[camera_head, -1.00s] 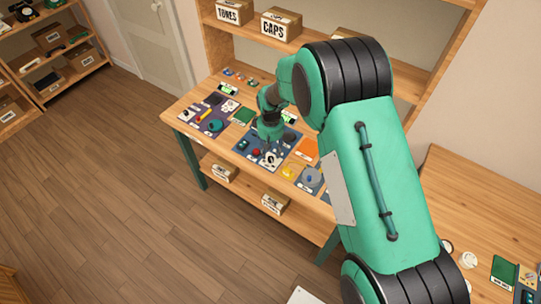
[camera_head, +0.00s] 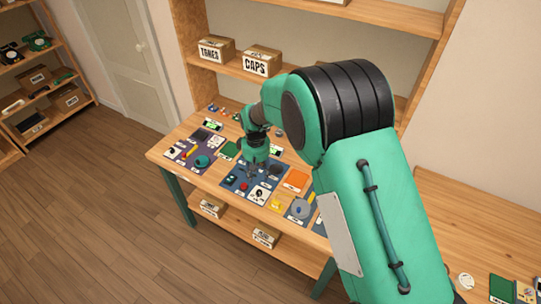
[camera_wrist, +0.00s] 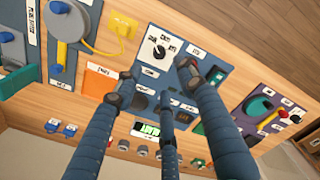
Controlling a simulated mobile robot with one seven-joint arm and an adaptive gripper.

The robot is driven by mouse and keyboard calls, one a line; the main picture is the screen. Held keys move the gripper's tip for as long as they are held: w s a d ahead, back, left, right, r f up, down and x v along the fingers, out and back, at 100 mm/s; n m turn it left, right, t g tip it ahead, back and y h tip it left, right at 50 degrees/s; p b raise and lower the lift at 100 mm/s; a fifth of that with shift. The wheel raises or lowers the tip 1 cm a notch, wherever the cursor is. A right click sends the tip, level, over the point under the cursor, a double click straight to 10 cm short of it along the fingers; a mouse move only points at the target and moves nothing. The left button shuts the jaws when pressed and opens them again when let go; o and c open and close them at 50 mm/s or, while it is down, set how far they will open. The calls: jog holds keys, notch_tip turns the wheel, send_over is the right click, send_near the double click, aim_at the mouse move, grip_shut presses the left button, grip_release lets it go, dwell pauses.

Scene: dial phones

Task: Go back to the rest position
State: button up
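My gripper (camera_head: 254,172) hangs fingers-down over the blue panel (camera_head: 230,181) on the wooden table (camera_head: 160,150). In the wrist view its dark fingers (camera_wrist: 155,85) are spread apart, with nothing visible between them. The gripper seems slightly above the panel, but the exact gap is hard to judge. A white dial plate with a black knob (camera_wrist: 158,50) sits on the panel beyond the fingertips; it also shows in the head view (camera_head: 258,193). My fingers hide part of the panel.
A purple panel with a teal dial (camera_head: 202,161) lies to the left. An orange square (camera_head: 296,180) and a panel with a blue knob (camera_head: 300,206) lie to the right. Boxes marked TONES (camera_head: 216,49) and CAPS (camera_head: 262,60) stand on the shelf behind. Floor (camera_head: 90,230) is clear at left.

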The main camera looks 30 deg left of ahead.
jog(key=w+d+r+m+t+b, duration=0.1)
jog(key=w+d+r+m, duration=0.3)
jog(key=d+r, duration=1.2)
jog(key=s+d+r+m+t+y+b, duration=0.1)
jog(key=d+r, duration=0.5)
jog(key=d, duration=0.3)
jog(key=s+d+r+m+b, duration=0.1)
jog(key=d+r, duration=0.5)
jog(key=d, duration=0.2)
jog(key=s+d+r+m+t+b, duration=0.1)
jog(key=s+d+r+m, duration=0.15)
jog(key=s+d, duration=0.45)
jog(key=s+d+r+m+t, duration=0.15)
jog(key=s+d+r, duration=0.25)
jog(key=d, duration=0.6)
jog(key=s+d+f+m+t+h+b, duration=0.1)
jog(key=s+d+m, duration=0.2)
jog(key=s+d, duration=0.7)
jog(key=s, duration=0.4)
jog(key=shift+d+f+m+b, duration=0.15)
jog(key=shift+f+m+b, duration=0.15)
jog(key=shift+f+b, duration=0.05)
jog(key=shift+w, duration=0.1)
